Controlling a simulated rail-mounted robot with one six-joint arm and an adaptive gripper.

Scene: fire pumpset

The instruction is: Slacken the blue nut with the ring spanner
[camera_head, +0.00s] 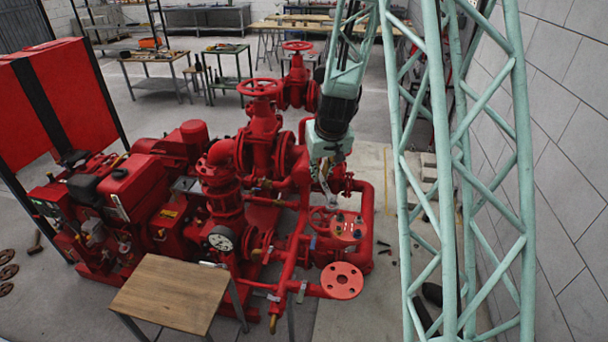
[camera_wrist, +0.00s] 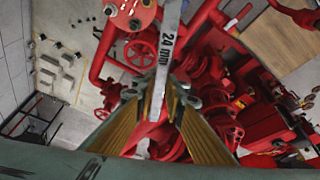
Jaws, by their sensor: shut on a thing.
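My gripper (camera_wrist: 170,98) is shut on the grey steel ring spanner (camera_wrist: 168,42), marked "24 mm". The spanner runs up out of the top of the wrist view, so its far end is hidden there. In the head view my gripper (camera_head: 324,165) hangs above the pipework, with the spanner (camera_head: 327,188) below it, close to a red round flange (camera_head: 348,228). Several small nuts stand on this flange. One at its upper left looks blue (camera_head: 340,217), but it is tiny. The flange (camera_wrist: 130,14) is left of the spanner in the wrist view. Contact between ring and nut cannot be told.
Red pipes, a handwheel (camera_wrist: 141,50) and valves crowd the space below my gripper. Another red flange (camera_head: 342,280) sticks out in front. A wooden-topped table (camera_head: 172,294) stands at the front left. A block wall (camera_head: 545,130) bounds the right side.

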